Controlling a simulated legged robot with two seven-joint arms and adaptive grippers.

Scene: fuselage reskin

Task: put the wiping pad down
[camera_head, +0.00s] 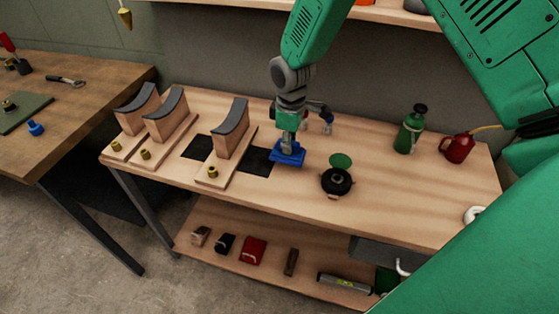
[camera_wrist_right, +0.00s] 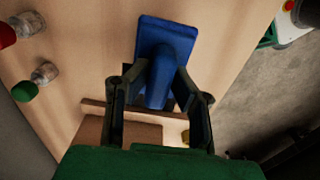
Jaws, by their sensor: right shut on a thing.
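The wiping pad (camera_head: 288,157) is blue, with a flat base and a raised grip. It is at the middle of the light wooden bench (camera_head: 410,207), beside a black square (camera_head: 257,162). I cannot tell whether its base touches the bench top. My right gripper (camera_head: 289,141) points down over the pad and is shut on its grip. In the right wrist view the pad (camera_wrist_right: 165,42) shows beyond the fingers (camera_wrist_right: 160,98), with its grip between them. My left gripper is not in view.
Wooden cradles with dark curved tops, the nearest one (camera_head: 230,132) close by, stand left of the pad. A round black tin (camera_head: 336,183) with a green lid stands to its right. A green bottle (camera_head: 409,132) and red oil can (camera_head: 457,148) are farther right.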

